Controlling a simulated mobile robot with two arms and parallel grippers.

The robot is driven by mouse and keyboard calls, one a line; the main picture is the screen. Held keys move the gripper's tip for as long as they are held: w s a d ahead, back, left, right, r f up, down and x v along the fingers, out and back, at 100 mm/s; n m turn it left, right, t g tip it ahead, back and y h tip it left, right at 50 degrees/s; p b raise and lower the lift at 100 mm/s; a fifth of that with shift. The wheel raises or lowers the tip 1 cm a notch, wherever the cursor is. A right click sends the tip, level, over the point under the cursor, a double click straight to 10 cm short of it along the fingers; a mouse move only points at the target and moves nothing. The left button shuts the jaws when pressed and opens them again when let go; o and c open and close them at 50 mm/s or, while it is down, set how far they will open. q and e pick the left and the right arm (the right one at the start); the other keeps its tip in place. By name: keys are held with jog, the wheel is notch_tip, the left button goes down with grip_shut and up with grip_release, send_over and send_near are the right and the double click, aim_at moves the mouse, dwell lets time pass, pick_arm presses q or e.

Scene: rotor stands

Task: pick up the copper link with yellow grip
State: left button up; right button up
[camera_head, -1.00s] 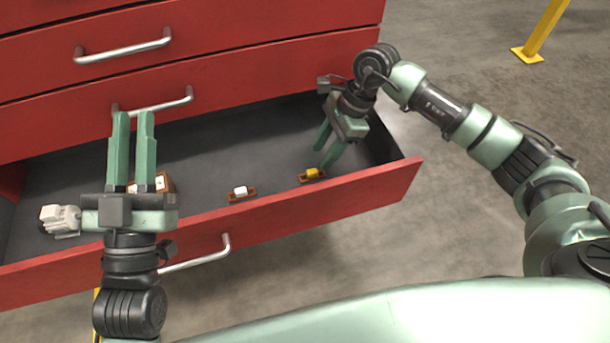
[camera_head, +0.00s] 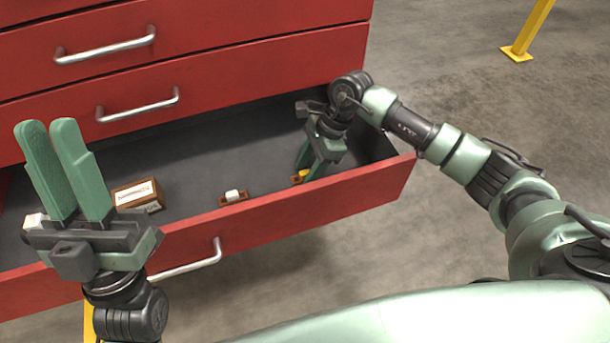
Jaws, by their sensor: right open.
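The copper link with yellow grip (camera_head: 297,180) lies in the open red drawer near its front wall, towards the right end. My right gripper (camera_head: 306,173) is inside the drawer, pointing down, with its green fingers open at the link. The fingers hide part of the link, and I cannot tell whether they touch it. My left gripper (camera_head: 58,165) is raised at the left, fingers pointing up and a little apart, and nothing shows between them.
A similar copper link with white grip (camera_head: 233,196) lies left of the yellow one. A brown labelled box (camera_head: 138,194) and a whitish part (camera_head: 33,221), mostly hidden by my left gripper, are further left. The drawer's front wall (camera_head: 345,196) stands close to my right gripper.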

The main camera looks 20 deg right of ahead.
grip_shut()
jog(key=shift+r, duration=0.1)
